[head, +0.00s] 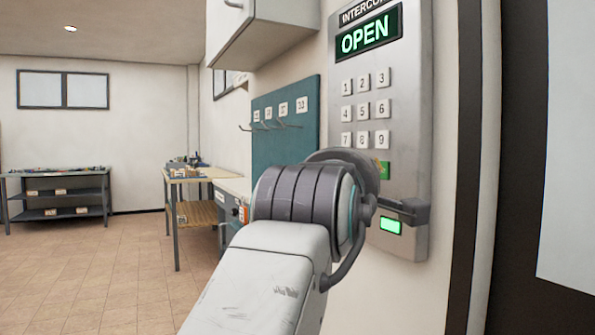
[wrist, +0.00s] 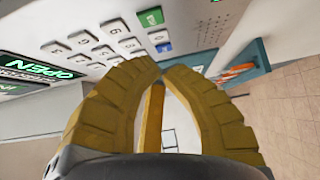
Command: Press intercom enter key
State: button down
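The intercom (head: 345,70) is a silver wall panel on the right in the head view, with a display (head: 369,36) that reads OPEN in green. White number keys (head: 364,83) stand below it. A green key (head: 383,170) below them is partly hidden by my arm; in the wrist view a green key (wrist: 150,17) shows at the top, with a blue key (wrist: 164,47) nearby. My gripper (wrist: 165,70) has yellow fingers with tips together and nothing held. The tips lie near the keypad, below the blue key in the picture; contact cannot be told.
A green light (head: 390,225) glows low on the panel. A teal hook board (head: 285,120) hangs left of the intercom, below a wall cabinet (head: 262,30). A wooden table (head: 195,176) and a dark shelf bench (head: 60,190) stand farther back. The tiled floor at left is clear.

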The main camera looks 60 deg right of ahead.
jog(key=a, duration=0.4)
jog(key=shift+s+a+p, duration=0.3)
jog(key=shift+s+a, duration=0.05)
jog(key=shift+s, duration=0.05)
jog(key=shift+d, duration=0.1)
dwell(0.5)
